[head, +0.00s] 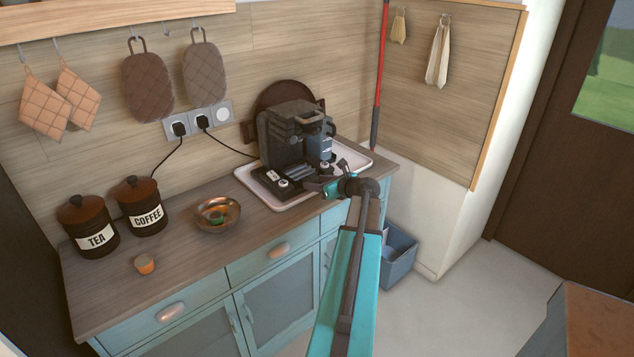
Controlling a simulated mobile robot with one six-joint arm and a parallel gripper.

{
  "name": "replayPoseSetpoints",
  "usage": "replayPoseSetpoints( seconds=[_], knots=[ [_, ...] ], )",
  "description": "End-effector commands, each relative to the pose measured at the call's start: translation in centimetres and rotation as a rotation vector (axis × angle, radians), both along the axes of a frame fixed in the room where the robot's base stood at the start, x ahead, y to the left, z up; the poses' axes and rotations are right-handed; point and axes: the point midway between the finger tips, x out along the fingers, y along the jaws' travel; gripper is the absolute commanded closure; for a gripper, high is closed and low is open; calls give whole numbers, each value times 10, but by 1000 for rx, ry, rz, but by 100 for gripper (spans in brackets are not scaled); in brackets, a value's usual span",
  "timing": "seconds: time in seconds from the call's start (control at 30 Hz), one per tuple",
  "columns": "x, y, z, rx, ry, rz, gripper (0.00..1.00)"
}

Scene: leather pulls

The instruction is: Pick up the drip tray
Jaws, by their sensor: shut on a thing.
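A dark coffee machine (284,134) stands on the counter against the back wall. The drip tray (272,190) looks like the low dark slab at its front foot; its edges blend with the dark machine, so I cannot tell whether it is still seated. My gripper (317,186) reaches in from the front right, low at the machine's front. It is shut on what looks like the drip tray's right side; the grip itself is small and partly hidden by the fingers.
A pale serving tray (248,184) lies under the machine. A blue bin (398,262) is on the floor at right.

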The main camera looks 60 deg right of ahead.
Motion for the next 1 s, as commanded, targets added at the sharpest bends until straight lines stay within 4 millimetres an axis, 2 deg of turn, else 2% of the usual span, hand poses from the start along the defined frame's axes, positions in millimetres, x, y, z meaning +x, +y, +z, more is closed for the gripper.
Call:
replayPoseSetpoints(
  seconds=[0.43, 1.0],
  knots=[
    [0, 0, 34, -3, -2, 0, 89],
    [-116, 0, 41, 0, -1, -2, 89]
  ],
)
